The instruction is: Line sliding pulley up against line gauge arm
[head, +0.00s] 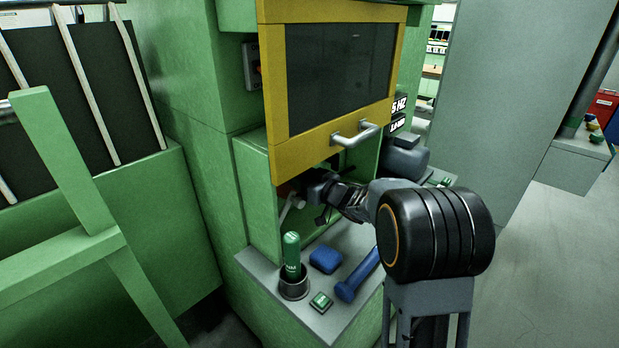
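My gripper (320,216) is at the end of my black arm, inside the opening of the green machine (222,120) below the yellow-framed door. Its fingers are small, dark and in shadow, so I cannot tell whether they are open or shut, or on what. A pale bent lever (291,207) shows just left of the gripper; I cannot tell if it is the gauge arm or if the gripper touches it. I cannot make out the sliding pulley; the door and my arm hide much of the opening.
The yellow door (277,100) with its metal handle (355,136) hangs just above my arm. A green bottle (291,255) stands in a dark cup (294,287) on the grey ledge, near a blue block (325,259) and a blue handle-like tool (357,278). Open floor lies at right.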

